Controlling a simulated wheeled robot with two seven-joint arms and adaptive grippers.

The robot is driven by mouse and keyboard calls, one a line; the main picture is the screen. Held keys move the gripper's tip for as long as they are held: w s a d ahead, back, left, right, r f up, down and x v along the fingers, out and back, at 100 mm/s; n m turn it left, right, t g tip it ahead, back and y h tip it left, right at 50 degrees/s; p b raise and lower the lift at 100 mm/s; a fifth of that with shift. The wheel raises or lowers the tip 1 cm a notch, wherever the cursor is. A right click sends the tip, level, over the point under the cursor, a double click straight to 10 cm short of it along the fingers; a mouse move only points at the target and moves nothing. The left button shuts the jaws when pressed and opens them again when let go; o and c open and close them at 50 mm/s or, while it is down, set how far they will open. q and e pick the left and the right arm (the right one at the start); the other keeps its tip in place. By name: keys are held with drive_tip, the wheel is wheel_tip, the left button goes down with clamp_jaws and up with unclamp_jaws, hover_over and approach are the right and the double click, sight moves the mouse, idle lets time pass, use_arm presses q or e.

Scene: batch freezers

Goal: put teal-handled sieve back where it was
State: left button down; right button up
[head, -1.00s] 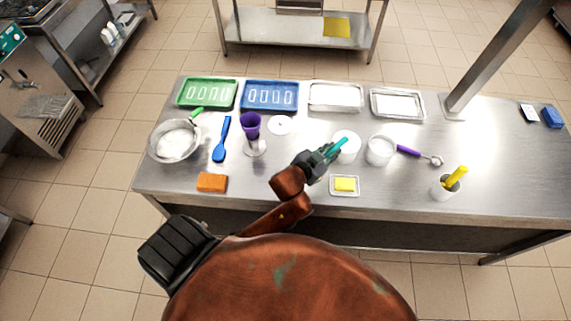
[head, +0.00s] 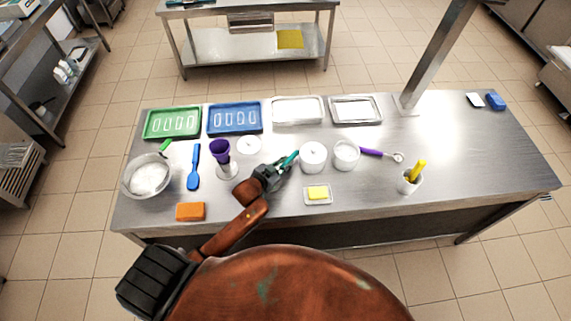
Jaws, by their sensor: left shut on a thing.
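The teal handle of the sieve (head: 290,160) points up and to the right from my left gripper (head: 272,175), which is shut on it. The sieve's head cannot be made out behind the gripper. The gripper is over the steel table, between the purple-topped clear cup (head: 222,155) and the white tub (head: 313,156). The handle's tip is just left of the tub; I cannot tell whether they touch. My right gripper is out of view.
A metal bowl with white contents (head: 148,178), a blue spatula (head: 194,168) and an orange block (head: 190,211) are at the left. A butter dish (head: 318,195) is close to the gripper. A second white container (head: 346,154) is at right. The right table end (head: 490,165) is mostly clear.

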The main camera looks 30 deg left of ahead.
use_arm(q)
drive_tip(key=shift+f, duration=0.4)
drive_tip(key=shift+f, duration=0.1)
drive_tip(key=c, duration=1.9)
unclamp_jaws()
drive_tip(key=v, duration=1.2)
